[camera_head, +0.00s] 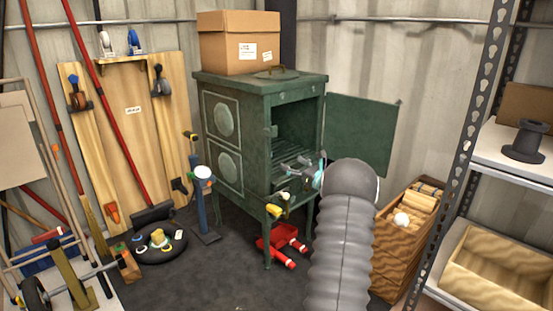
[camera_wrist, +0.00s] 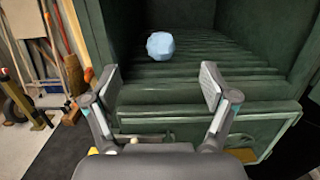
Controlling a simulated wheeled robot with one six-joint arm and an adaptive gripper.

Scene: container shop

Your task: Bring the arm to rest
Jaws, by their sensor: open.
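My gripper (camera_wrist: 160,86) is open and empty in the wrist view, its two grey fingers spread apart. It is at the mouth of a green metal cabinet (camera_wrist: 247,107), in front of the slatted shelf inside. A pale blue faceted lump (camera_wrist: 160,46) rests on the slats beyond the fingertips, apart from them. In the head view my arm reaches from the bottom toward the open cabinet (camera_head: 238,135); my gripper (camera_head: 302,166) shows partly at the cabinet's opening. I cannot make out the lump in the head view.
A cardboard box (camera_head: 238,45) sits on the cabinet. A wooden crate (camera_head: 390,262) and a metal shelf rack (camera_head: 468,165) stand to the right. A red item (camera_head: 283,246) lies on the floor below.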

